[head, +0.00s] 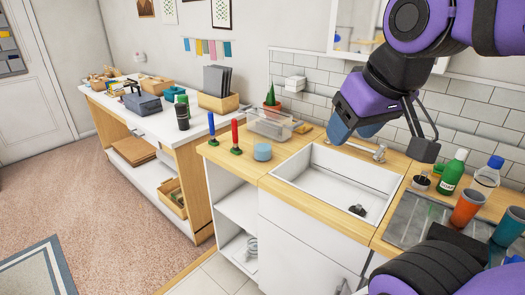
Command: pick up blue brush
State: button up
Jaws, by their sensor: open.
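The blue brush (212,126) stands upright on the wooden counter left of the sink, with a blue handle and a dark green lower end. A similar red-handled brush (235,134) stands close to its right. My gripper (385,140) is open, high above the right side of the sink and well to the right of the blue brush. I see nothing held between its fingers. Part of the gripper is hidden by its own purple links.
A round blue container (262,152) and a clear bin (268,124) are near the brushes. The white sink (334,184) has a small dark item in it. A green bottle (452,172) and an orange cup (467,207) stand right. Carpet (110,225) is free at left.

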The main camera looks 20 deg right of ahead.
aim_at(212, 141)
jog(key=i+j+z, duration=0.1)
jog(key=i+j, duration=0.35)
jog(key=i+j+z, duration=0.1)
jog(key=i+j, duration=0.35)
jog(key=i+j+z, duration=0.1)
jog(key=i+j, duration=0.35)
jog(key=j, duration=0.15)
jog(key=i+j+z, duration=0.1)
jog(key=i+j, duration=0.3)
jog(key=j, duration=0.15)
